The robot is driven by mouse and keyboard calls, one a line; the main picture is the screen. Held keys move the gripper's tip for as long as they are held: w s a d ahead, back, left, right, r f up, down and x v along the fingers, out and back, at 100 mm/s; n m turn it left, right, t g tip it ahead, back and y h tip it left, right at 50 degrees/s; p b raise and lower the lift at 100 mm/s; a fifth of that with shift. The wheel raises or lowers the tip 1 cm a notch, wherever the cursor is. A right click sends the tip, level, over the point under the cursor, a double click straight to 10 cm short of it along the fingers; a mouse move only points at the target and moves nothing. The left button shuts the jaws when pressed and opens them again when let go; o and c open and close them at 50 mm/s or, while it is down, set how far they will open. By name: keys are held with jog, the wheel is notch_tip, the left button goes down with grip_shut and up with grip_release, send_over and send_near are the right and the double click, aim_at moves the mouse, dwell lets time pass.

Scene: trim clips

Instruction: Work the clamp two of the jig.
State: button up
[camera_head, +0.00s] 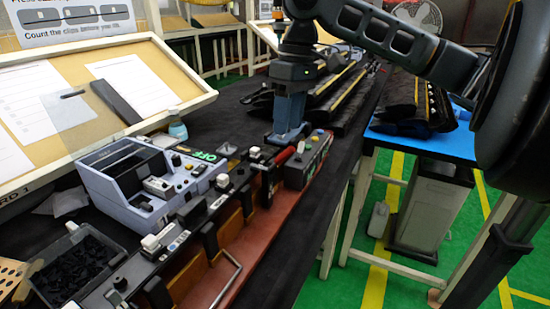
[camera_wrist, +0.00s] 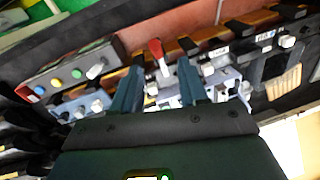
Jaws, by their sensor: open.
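The jig (camera_head: 253,233) is a long red-brown base with wooden blocks, dark clamps and white knobs, running diagonally across the bench. A red lever (camera_head: 281,158) stands near its far end; it also shows in the wrist view (camera_wrist: 156,48). Several clamp-like parts line the jig, and I cannot read which one is clamp two. My gripper (camera_head: 289,134) points down above the far end of the jig, close to the red lever. In the wrist view my gripper (camera_wrist: 161,62) is open, with the red lever appearing between its fingertips. Whether they touch is unclear.
A grey control box (camera_head: 315,160) with coloured buttons sits at the jig's far end. A blue-grey device (camera_head: 120,200) stands behind the jig. A bin of black clips (camera_head: 75,268) is at lower left. A tilted notice board (camera_head: 60,75) stands behind. Dark trim parts (camera_head: 335,95) lie beyond my gripper.

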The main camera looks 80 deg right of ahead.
aim_at(288, 153)
jog(key=shift+s+a+f, duration=0.1)
jog(key=shift+a+f, duration=0.1)
jog(key=shift+f, duration=1.75)
jog(key=shift+s+a+f, duration=0.1)
jog(key=shift+a+f, duration=0.05)
jog(key=shift+f, duration=1.75)
grip_shut()
